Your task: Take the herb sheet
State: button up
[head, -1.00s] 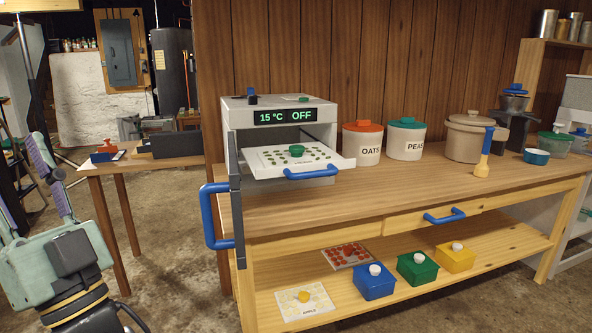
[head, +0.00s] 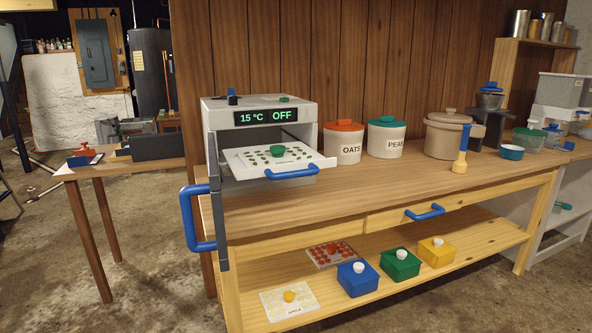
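The herb sheet appears to be the white tray (head: 309,163) pulled partly out of the dehydrator box (head: 214,114) on the bench's left end. Small green pieces lie on it in rows, and a green knob (head: 277,151) stands in its middle. A blue handle (head: 292,172) runs along its front edge. Writing on the tray is too small to read. The box's display reads 15 °C and OFF. Its door with a big blue handle (head: 196,218) hangs open at the left. My gripper is not in view.
Oats (head: 343,141) and peas (head: 386,137) canisters stand right of the box, then a beige pot (head: 443,133) and a blue-and-yellow tool (head: 461,152). The lower shelf holds an apple sheet (head: 288,301), a red-dotted sheet (head: 332,254) and three lidded boxes (head: 358,280).

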aim_at(278, 154)
jog(key=i+j+z, duration=0.15)
jog(key=i+z, duration=0.2)
jog(key=i+j+z, duration=0.45)
jog(key=z, duration=0.2)
jog(key=i+j, duration=0.55)
jog(key=i, duration=0.25)
